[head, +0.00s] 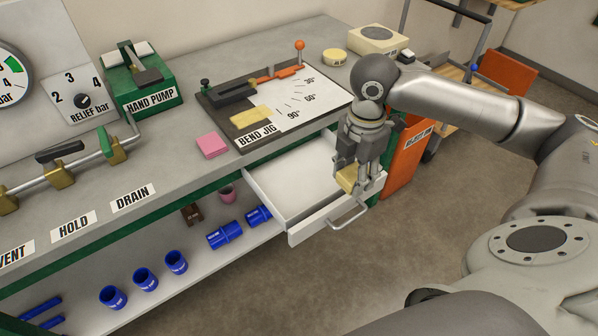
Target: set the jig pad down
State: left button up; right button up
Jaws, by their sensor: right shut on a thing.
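My right gripper (352,183) points down over the right front part of the open white drawer (315,228). It is shut on a small tan-yellow pad, the jig pad (347,178), which shows low between its fingers. I cannot tell whether the pad touches the drawer. The fingers hide part of the pad. The bend jig board (228,102) lies on the bench above the drawer, with a yellow block (250,116) on it. My left gripper is not in view.
The drawer's left part is empty. A pink pad stack (212,145) lies on the bench left of the jig. Several blue fittings (224,235) stand or lie on the lower shelf. An orange bin (405,160) stands right of the drawer.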

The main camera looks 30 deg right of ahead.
jog(key=w+a+f, duration=0.1)
jog(key=w+f, duration=0.2)
jog(key=w, duration=0.5)
send_over(309, 183)
jog(key=f, duration=0.3)
jog(key=s+f+p, duration=0.1)
jog(key=f, duration=0.1)
jog(key=shift+f, duration=0.3)
jog(key=shift+w+f, duration=0.5)
jog(key=shift+f, duration=1.7)
jog(key=shift+f, duration=0.1)
jog(key=o, duration=0.9)
notch_tip(309, 183, up, 12)
jog(key=shift+r, duration=0.15)
